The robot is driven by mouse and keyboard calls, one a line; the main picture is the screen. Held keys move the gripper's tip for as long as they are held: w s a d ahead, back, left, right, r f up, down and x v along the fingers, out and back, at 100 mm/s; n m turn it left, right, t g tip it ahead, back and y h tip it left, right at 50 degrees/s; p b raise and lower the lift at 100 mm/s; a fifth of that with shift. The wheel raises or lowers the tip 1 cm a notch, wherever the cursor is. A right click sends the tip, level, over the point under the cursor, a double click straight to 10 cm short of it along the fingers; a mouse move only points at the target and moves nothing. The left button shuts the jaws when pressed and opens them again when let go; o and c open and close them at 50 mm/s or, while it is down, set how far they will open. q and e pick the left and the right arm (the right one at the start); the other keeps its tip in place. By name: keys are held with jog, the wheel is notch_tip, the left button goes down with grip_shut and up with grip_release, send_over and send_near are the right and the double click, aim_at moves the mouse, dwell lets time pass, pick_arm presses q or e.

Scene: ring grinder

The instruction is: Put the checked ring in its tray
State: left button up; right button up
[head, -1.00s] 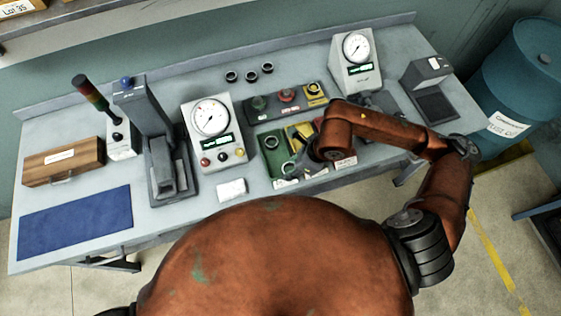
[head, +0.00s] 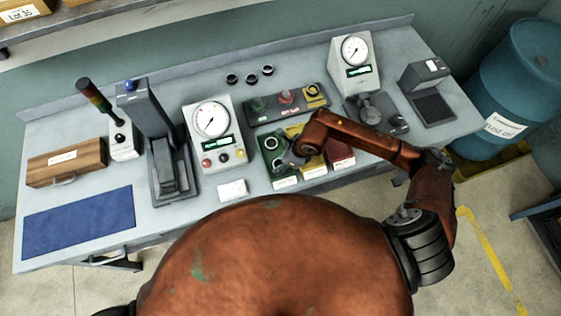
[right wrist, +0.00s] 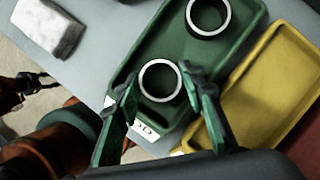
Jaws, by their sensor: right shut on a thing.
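My right gripper (head: 288,160) is over the front of the green tray (head: 268,160) in the head view. In the right wrist view its two fingers (right wrist: 159,80) stand on either side of a grey metal ring (right wrist: 143,80) and are shut on it. The ring shows over the front part of the green tray (right wrist: 133,68); whether it touches the tray floor I cannot tell. Another ring (right wrist: 191,22) lies further back in the same tray; it also shows in the head view (head: 265,143).
A yellow tray (right wrist: 262,88) and a red tray (head: 340,153) stand to the right of the green one. Behind them is a button panel (head: 272,106). A gauge box (head: 212,140) stands close on the left. Several small dark rings (head: 231,78) lie at the back.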

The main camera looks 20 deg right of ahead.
jog(key=shift+f, duration=0.1)
jog(key=o, duration=1.1)
jog(key=shift+c, duration=0.2)
jog(key=shift+r, duration=0.25)
jog(key=b+v, duration=0.1)
jog(key=v, duration=1)
jog(key=shift+r, duration=0.4)
